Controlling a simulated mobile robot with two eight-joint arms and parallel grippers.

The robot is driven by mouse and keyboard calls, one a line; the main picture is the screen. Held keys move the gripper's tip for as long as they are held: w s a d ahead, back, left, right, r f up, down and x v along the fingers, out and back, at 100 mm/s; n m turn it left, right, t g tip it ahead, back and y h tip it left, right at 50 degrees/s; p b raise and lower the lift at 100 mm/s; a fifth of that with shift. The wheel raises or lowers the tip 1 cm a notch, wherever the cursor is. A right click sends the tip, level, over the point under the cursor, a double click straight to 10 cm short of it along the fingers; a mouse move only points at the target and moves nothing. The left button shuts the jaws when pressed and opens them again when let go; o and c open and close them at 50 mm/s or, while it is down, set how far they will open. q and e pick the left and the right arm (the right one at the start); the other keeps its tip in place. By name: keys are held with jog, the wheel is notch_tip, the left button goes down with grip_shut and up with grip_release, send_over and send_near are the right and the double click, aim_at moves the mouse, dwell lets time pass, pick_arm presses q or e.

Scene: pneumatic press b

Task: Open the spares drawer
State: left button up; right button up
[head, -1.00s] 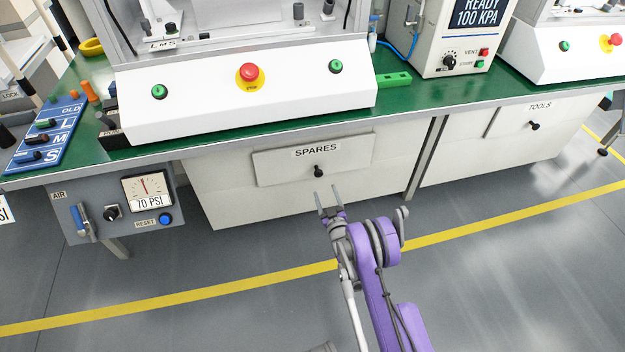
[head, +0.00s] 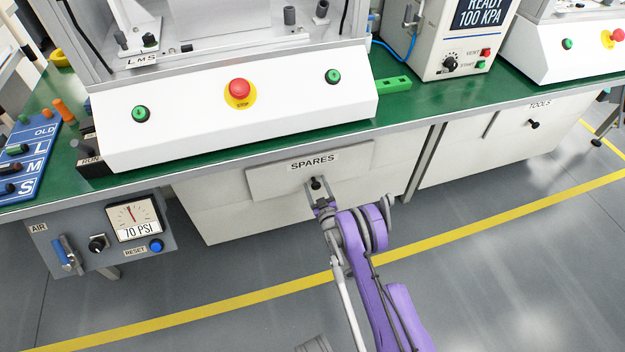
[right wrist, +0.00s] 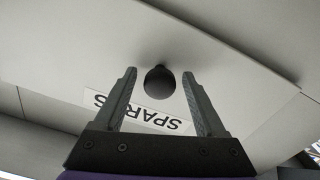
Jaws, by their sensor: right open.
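The spares drawer (head: 275,180) is a pale panel under the green bench, labelled SPARES, and looks shut. Its small black knob (head: 316,183) is at the middle of the front. My right gripper (head: 317,187) is at the knob with its fingers apart. In the right wrist view, the black knob (right wrist: 159,82) sits between the two open fingertips of the gripper (right wrist: 160,75), with gaps on both sides. The drawer front (right wrist: 225,65) fills most of that view, its label partly hidden behind the fingers.
A grey air panel (head: 80,238) with a 70 PSI gauge hangs left of the drawer. The white press base (head: 190,125) with red and green buttons stands above. The tools drawer (head: 560,118) is at the right. The floor in front is clear.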

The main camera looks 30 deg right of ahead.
jog(key=shift+s, duration=0.1)
jog(key=shift+c, duration=0.3)
grip_shut()
jog(key=shift+r, duration=0.1)
dwell(1.0)
